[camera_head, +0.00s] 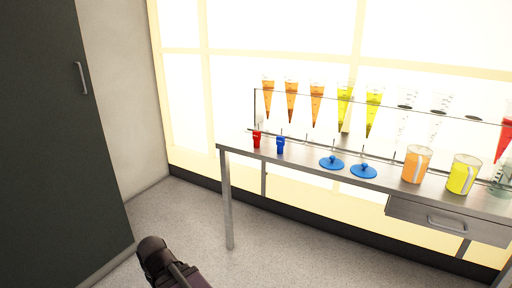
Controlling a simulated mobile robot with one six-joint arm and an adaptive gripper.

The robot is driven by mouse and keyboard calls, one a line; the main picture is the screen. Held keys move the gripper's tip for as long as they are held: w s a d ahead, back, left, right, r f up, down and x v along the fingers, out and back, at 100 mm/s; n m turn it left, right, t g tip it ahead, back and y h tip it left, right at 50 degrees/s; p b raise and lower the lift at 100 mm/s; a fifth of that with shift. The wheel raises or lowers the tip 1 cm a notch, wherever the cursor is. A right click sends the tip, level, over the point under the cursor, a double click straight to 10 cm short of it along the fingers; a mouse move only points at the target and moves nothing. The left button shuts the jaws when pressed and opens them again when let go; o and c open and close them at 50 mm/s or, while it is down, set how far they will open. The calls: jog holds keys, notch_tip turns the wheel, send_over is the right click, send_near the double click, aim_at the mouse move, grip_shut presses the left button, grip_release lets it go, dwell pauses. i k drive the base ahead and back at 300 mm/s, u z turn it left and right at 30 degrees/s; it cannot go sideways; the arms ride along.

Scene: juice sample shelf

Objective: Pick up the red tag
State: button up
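A small red piece (257,139), which looks like the red tag, stands upright near the left end of the grey table (300,166). A similar blue piece (281,145) stands just to its right, with a small gap between them. A dark rounded part of my arm shows at the bottom left, well short of the table. The fingers of my gripper are not in view.
A clear rack (405,107) holds orange, yellow and clear cones, and a red cone (504,138) at the right. Two blue lids (332,163), an orange jug (416,165) and a yellow jug (462,175) stand in front. A dark cabinet (50,140) stands left; floor between is clear.

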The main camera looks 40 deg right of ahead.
aim_at(256, 134)
jog(key=u, duration=0.15)
jog(key=k, duration=0.95)
jog(key=z, duration=1.75)
jog(key=i, duration=1)
jog(key=z, duration=0.05)
